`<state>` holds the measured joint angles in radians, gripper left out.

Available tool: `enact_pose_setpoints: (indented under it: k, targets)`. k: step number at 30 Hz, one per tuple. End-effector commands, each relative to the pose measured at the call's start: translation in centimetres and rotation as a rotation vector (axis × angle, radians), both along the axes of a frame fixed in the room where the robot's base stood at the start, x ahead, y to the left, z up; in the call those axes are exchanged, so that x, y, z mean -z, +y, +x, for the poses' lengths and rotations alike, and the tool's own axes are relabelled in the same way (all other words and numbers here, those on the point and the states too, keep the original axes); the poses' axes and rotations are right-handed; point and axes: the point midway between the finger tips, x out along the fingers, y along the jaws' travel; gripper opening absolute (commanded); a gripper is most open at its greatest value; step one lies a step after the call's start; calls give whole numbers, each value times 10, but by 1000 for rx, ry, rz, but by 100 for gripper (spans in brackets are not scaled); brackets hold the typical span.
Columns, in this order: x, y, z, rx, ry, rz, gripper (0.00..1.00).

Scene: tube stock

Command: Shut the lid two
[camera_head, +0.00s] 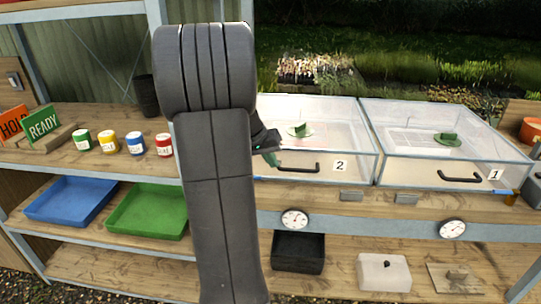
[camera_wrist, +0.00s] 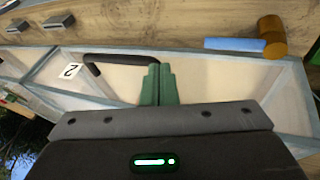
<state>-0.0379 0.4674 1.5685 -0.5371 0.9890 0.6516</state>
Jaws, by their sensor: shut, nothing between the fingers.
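Box two is a clear-walled case with a pale frame, marked by a white "2" label (camera_head: 340,166). Its clear lid (camera_head: 335,135) appears to lie flat across the top; I cannot tell whether any small gap is left. A black bar handle (camera_head: 299,169) is on the front, and it also shows in the wrist view (camera_wrist: 118,59). My gripper (camera_head: 272,158) is at the front of box two, by the handle's left end. In the wrist view its green fingertips (camera_wrist: 158,72) are together and empty, close to the handle's end. My arm hides the box's left part.
Box one, with a "1" label (camera_head: 495,175) and handle (camera_head: 460,177), stands to the right, its lid also flat. A blue strip (camera_wrist: 235,44) and a wooden cylinder (camera_wrist: 272,37) lie near box two's front. Paint cans (camera_head: 135,143) stand on the left shelf.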

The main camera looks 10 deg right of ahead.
Motion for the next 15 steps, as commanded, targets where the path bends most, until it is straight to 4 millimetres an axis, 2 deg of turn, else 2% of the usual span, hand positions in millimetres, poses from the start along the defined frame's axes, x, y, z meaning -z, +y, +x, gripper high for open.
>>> enact_pose_setpoints:
  k: [1,2,9,15]
  targets:
    - [-21,-1,1,-2,-13,-2,0]
    - [-29,-1,1,-4,-19,-3,0]
    - [-78,23,-6,-9,-27,-4,0]
    - [-106,36,-11,-9,-26,-5,0]
